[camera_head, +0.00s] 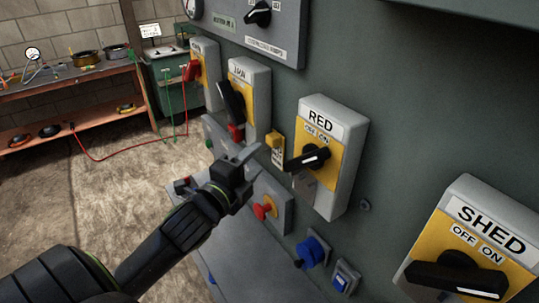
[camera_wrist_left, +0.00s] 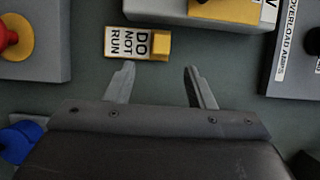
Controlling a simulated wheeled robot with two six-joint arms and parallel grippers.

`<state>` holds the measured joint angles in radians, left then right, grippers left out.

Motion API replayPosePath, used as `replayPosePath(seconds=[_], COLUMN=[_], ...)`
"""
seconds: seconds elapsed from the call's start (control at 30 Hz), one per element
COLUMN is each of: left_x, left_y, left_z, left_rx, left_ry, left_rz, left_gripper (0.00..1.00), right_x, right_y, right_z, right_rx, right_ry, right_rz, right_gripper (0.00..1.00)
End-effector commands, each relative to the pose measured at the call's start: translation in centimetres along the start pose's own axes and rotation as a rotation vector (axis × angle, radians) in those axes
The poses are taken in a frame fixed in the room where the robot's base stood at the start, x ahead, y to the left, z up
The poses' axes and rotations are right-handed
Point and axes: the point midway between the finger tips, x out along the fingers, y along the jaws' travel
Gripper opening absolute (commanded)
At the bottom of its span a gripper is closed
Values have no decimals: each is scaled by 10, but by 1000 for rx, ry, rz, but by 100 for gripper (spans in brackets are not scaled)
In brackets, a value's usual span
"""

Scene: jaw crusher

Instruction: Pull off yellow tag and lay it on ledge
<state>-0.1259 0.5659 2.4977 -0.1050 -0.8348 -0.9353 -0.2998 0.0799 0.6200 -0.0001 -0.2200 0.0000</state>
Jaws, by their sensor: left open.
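The yellow tag (camera_head: 276,142) hangs on the green panel face, left of the RED switch box. In the left wrist view the tag (camera_wrist_left: 128,42) reads DO NOT RUN and has a yellow block at its right end. My left gripper (camera_head: 246,158) is open and empty, just left of and below the tag in the head view. In the wrist view its two fingers (camera_wrist_left: 160,78) are spread, with the tag beyond the tips and toward the left finger. A grey ledge (camera_head: 228,246) runs along the panel's lower part, partly behind my arm. My right gripper is out of view.
The RED switch box (camera_head: 345,185) and SHED switch box (camera_head: 470,240) stick out to the right. More switch boxes (camera_head: 255,85) stand to the left. A red button (camera_head: 261,211) and blue knob (camera_head: 311,250) sit below. A workbench (camera_head: 75,75) stands back left.

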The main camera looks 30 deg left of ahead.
Motion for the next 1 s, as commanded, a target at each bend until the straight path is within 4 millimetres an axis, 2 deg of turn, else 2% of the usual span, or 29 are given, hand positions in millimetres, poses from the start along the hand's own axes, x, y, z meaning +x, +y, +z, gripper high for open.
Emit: replayPosePath(seconds=[0.03, 0.13, 0.2, 0.3, 0.5, 0.9, 1.0], left_x=[6, 16, 30, 46, 67, 73, 73], left_y=[4, 3, -3, -3, -2, -1, -1], left_z=[0, 0, 0, 0, 0, 0, 0], left_rx=[2, 2, -2, -3, -1, 1, 1], left_ry=[1, 1, -3, -1, -1, -1, -1], left_rz=[-5, -5, -1, 0, 0, 0, 0], left_gripper=[49, 49, 49, 49, 49, 49, 36], right_x=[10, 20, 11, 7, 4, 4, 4], right_y=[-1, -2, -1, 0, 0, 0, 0], right_z=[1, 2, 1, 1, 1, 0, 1], right_rx=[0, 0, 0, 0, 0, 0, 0], right_ry=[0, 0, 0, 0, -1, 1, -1], right_rz=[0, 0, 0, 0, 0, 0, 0], right_gripper=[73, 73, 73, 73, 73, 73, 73])
